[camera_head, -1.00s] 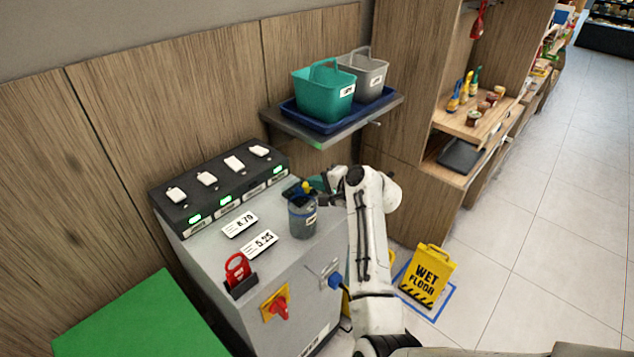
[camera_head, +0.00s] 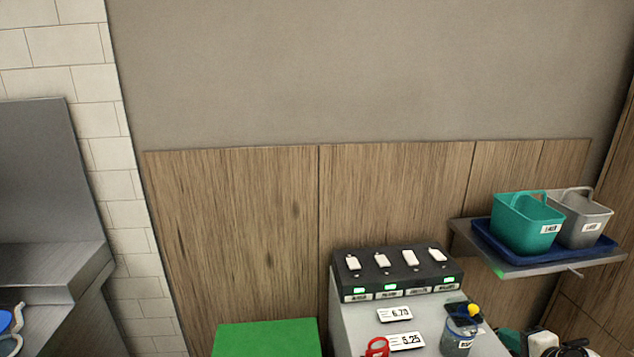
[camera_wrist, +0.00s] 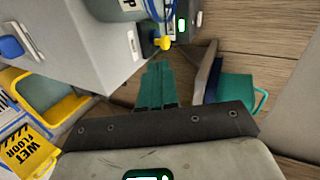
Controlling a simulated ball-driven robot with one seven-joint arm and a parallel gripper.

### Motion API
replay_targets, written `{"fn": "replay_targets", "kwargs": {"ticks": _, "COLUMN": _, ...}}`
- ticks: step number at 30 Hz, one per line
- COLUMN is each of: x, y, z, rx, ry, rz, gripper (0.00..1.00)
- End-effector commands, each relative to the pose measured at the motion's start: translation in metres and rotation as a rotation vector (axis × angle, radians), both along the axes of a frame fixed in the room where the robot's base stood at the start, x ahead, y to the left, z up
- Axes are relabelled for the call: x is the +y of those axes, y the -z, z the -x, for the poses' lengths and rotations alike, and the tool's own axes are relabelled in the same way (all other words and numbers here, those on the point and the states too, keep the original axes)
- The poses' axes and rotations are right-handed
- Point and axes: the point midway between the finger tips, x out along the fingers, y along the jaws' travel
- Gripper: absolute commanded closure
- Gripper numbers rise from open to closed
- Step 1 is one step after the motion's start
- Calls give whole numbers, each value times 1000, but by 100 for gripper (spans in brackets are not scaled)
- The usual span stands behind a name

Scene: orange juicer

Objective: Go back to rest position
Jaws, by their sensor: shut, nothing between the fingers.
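My gripper (camera_wrist: 158,76) shows in the wrist view with its green fingers together and nothing between them. It hangs in free space beside the grey cabinet (camera_wrist: 88,30), apart from it. In the head view only a small part of my arm shows at the bottom right edge, right of the cabinet (camera_head: 362,318). The fingertips cannot be made out clearly there.
A dark blue-grey container (camera_head: 457,340) with a yellow-topped item stands on the cabinet. Right of it, a wall shelf holds a teal basket (camera_head: 525,225) and a grey basket (camera_head: 582,218). A yellow wet-floor sign (camera_wrist: 28,158) shows in the wrist view. A green surface (camera_head: 267,338) lies left.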

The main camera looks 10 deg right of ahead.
Motion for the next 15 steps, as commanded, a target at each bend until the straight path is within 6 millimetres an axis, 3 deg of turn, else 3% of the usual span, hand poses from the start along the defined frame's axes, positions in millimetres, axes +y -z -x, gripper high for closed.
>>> {"fn": "replay_targets", "kwargs": {"ticks": 5, "x": 55, "y": 46, "z": 57, "rx": 249, "ry": -239, "rz": 258, "gripper": 100}}
{"fn": "replay_targets", "kwargs": {"ticks": 9, "x": 109, "y": 78, "z": 122, "rx": 463, "ry": -498, "rz": 477, "gripper": 100}}
{"fn": "replay_targets", "kwargs": {"ticks": 15, "x": 180, "y": 102, "z": 226, "rx": 705, "ry": -876, "rz": 711, "gripper": 100}}
